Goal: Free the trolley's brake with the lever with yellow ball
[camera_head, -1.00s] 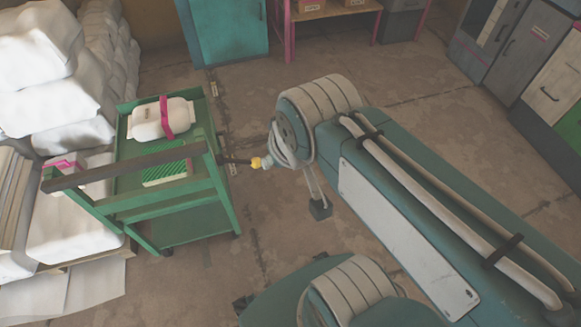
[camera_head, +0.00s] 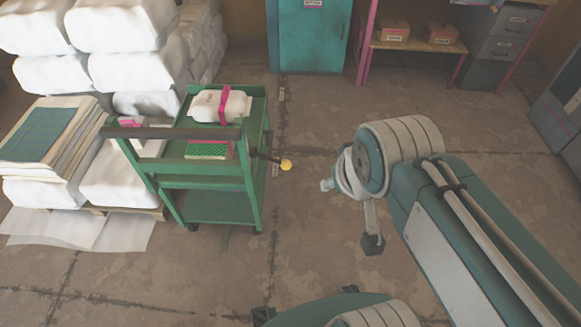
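The green trolley (camera_head: 214,170) stands left of centre with its dark handle bar facing me. The lever (camera_head: 265,157) is a short dark rod sticking out from the trolley's right side. Its yellow ball (camera_head: 286,165) is at the outer end and fully visible. My gripper (camera_head: 327,185) is right of the ball, with a visible gap of floor between them in the picture. The trolley's brake itself cannot be made out.
A white bundle with a pink strap (camera_head: 218,105) lies on the trolley. A teal cabinet (camera_head: 310,38) and a shelf (camera_head: 415,45) stand behind.

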